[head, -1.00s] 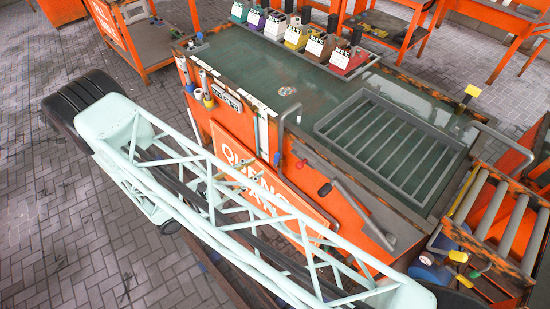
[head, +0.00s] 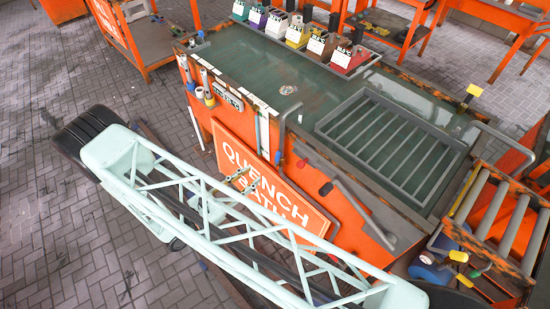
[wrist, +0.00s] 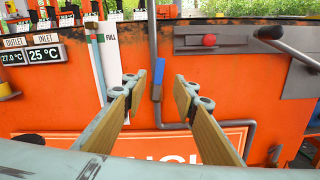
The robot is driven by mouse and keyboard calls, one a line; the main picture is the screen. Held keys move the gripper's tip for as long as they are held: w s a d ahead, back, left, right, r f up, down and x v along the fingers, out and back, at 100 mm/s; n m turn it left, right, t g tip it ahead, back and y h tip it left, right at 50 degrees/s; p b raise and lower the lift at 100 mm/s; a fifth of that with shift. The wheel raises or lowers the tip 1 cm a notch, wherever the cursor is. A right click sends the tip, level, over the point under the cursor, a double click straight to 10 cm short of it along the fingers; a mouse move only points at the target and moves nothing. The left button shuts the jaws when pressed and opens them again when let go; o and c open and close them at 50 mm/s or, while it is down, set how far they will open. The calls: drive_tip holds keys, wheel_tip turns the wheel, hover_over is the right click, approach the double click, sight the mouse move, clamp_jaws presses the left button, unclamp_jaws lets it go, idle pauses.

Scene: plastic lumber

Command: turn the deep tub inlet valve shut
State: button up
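A quench tank (head: 255,66) with orange sides stands in the middle of the head view. A grey pipe (wrist: 152,45) comes down its orange side in the wrist view and bends right lower down; it also shows in the head view (head: 283,128). A blue lever (wrist: 158,76) hangs upright along this pipe, and looks like the valve handle. My gripper (wrist: 160,88) is open and empty, with the blue lever between its fingers in the picture. I see no contact with the lever. My gripper (head: 246,180) is in front of the tank's sign in the head view.
The quench sign (head: 262,190) leans on the tank side. A red knob (wrist: 209,40) sits on a grey plate right of the pipe. A white level tube (wrist: 108,55) and temperature displays (wrist: 30,55) are to the left. A roller table (head: 500,215) stands at the right.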

sight(277, 157)
drive_tip(key=shift+x, duration=6.85)
drive_tip(key=shift+d, duration=0.1)
drive_tip(key=shift+c, duration=0.2)
clamp_jaws()
